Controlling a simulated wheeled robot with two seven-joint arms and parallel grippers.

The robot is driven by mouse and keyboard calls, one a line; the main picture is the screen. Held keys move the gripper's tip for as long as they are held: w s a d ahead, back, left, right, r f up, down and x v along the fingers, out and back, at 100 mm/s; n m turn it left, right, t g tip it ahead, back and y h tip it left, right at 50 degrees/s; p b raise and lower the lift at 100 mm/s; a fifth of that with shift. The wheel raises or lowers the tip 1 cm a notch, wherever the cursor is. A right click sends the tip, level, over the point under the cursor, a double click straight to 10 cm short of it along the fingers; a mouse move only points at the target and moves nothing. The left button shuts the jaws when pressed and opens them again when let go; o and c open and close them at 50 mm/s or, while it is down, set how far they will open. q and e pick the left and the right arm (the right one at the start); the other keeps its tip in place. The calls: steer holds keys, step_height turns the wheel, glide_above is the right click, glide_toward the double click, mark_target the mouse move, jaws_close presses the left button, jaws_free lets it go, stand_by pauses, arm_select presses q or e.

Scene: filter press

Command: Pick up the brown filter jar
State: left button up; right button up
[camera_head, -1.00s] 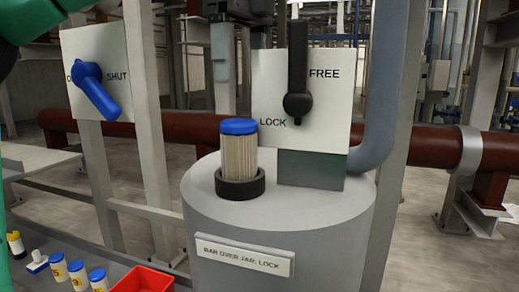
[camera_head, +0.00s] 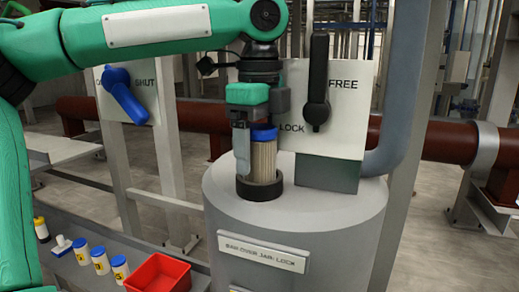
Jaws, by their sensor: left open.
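The brown filter jar (camera_head: 263,160), tan and ribbed with a blue lid, stands upright in a black ring holder (camera_head: 260,188) on top of the grey cylindrical housing (camera_head: 300,215). My left gripper (camera_head: 256,140) points down from above over the jar. It is open, with one finger alongside the jar's left side; the other finger is mostly hidden. I cannot tell whether the visible finger touches the jar. My right gripper is not in view.
A black lever (camera_head: 318,90) points up toward FREE on a white LOCK/FREE plate (camera_head: 350,110), close right of the jar. A blue handle (camera_head: 125,98) is on the SHUT plate at left. A red bin (camera_head: 160,272) and several small white jars (camera_head: 100,260) sit lower left.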

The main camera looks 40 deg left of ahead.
arm_select(q)
steer(key=shift+w+a+f, duration=0.1)
steer(key=shift+f, duration=0.5)
steer(key=shift+c, duration=1.3)
steer(key=c, duration=0.9)
steer(key=shift+o, duration=0.2)
steer(key=shift+r, duration=0.1)
